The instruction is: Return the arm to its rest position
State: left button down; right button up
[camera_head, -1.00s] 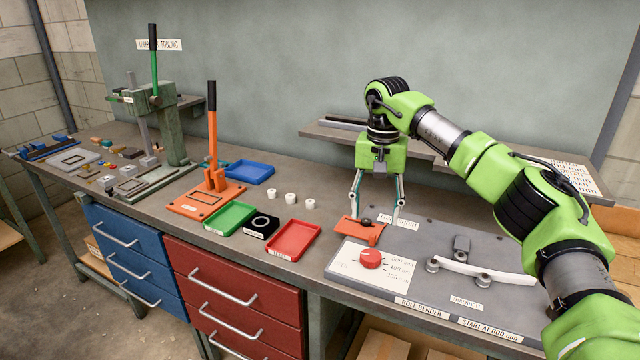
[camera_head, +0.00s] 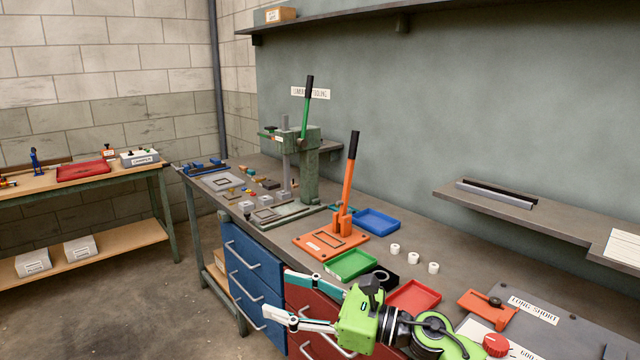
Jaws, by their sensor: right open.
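My right gripper (camera_head: 278,297) is open and empty, at the bottom middle of the head view. Its fingers point left, in front of the blue drawers (camera_head: 254,270) and red drawers (camera_head: 312,308) of the bench. My right arm, green and black, comes in from the bottom edge, and most of it is out of view. My left gripper is not in view.
The bench holds a green press (camera_head: 310,165), an orange lever tool (camera_head: 345,215), a green tray (camera_head: 351,264), a blue tray (camera_head: 377,221), a red tray (camera_head: 414,296) and a red knob (camera_head: 496,345). Open floor (camera_head: 130,310) lies to the left.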

jog(key=w+d+m+t+h, duration=0.1)
jog(key=d+m+t+h, duration=0.4)
jog(key=m, duration=0.7)
jog(key=w+d+m+t+h, duration=0.1)
jog(key=d+m+t+h, duration=0.2)
jog(key=d+m+t, duration=0.55)
jog(key=s+d+f+m+g+h, duration=0.3)
jog(key=s+d+f+m+h, duration=0.15)
jog(key=f+m, duration=0.5)
jog(key=s+d+f+m+g+h, duration=0.3)
jog(key=s+d+f+m+h, duration=0.15)
jog(key=f+m, duration=0.45)
jog(key=s+d+f+m+g, duration=0.2)
jog(key=s+f+m+g, duration=0.35)
jog(key=s, duration=0.65)
jog(key=s+d+f+m+g, duration=0.2)
jog(key=s+f+m+g, duration=0.4)
jog(key=s, duration=0.7)
jog(key=s+f+n, duration=0.1)
jog(key=s+f, duration=0.2)
jog(key=f, duration=2.6)
jog(key=s+d+f+g, duration=0.1)
jog(key=s+d+f, duration=0.1)
jog(key=s+f, duration=1.2)
jog(key=shift+s+d, duration=0.35)
jog(key=shift+s, duration=0.8)
